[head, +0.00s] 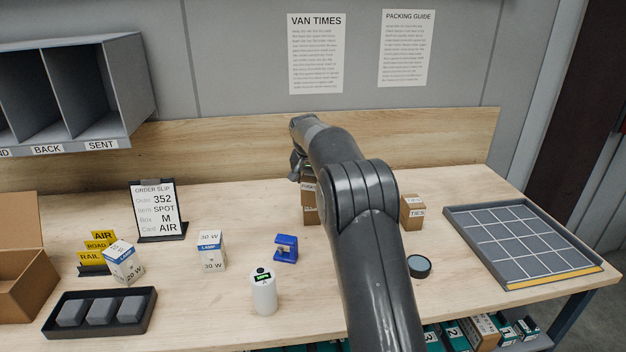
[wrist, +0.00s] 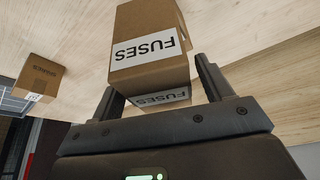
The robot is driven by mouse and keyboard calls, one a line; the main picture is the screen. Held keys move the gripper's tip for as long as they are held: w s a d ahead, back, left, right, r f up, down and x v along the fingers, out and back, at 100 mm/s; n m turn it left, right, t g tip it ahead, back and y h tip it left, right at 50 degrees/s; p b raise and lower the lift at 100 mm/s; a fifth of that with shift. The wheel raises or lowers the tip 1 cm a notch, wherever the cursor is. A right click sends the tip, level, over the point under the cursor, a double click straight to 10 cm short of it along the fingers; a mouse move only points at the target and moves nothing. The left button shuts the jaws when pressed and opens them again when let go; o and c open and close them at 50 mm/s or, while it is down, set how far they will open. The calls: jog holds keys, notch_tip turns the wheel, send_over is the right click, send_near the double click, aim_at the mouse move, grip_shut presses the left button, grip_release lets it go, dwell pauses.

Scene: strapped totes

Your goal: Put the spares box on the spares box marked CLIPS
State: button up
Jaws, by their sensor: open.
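A brown cardboard spares box marked FUSES (head: 308,187) stands upright on the bench, partly hidden behind my arm. A second label shows lower down, too small to read. In the wrist view the FUSES box (wrist: 145,25) carries two FUSES labels, one partly in shadow. I cannot tell whether this is one box or a stack of two. My gripper (wrist: 160,88) is open, its fingers on either side of the box's near end. In the head view it is mostly hidden behind my arm. I can read no CLIPS label in either view.
A small box marked TIES (head: 411,214) stands to the right. A gridded tray (head: 530,243) lies at the right end. A dark round tin (head: 419,266), a blue clamp-like item (head: 286,248), a white bottle (head: 263,293) and a lamp box (head: 212,251) stand nearer the front.

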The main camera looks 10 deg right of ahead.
jog(key=v, duration=1.2)
jog(key=shift+r, duration=0.15)
jog(key=s+d+r+n+y, duration=0.1)
jog(key=s+d+r, duration=0.15)
jog(key=s, duration=0.95)
jog(key=s+d+r+n, duration=0.1)
jog(key=s+r, duration=0.3)
jog(key=s, duration=0.7)
jog(key=s+f+n, duration=0.1)
jog(key=s+f, duration=0.2)
jog(key=s, duration=0.5)
jog(key=s+f+t, duration=0.1)
jog(key=s+f, duration=0.3)
jog(key=s, duration=0.5)
jog(key=s+f+n, duration=0.1)
jog(key=s+f, duration=0.3)
jog(key=s, duration=0.5)
jog(key=shift+s+n+y, duration=0.2)
jog(key=shift+n+y, duration=0.1)
jog(key=shift+y, duration=0.1)
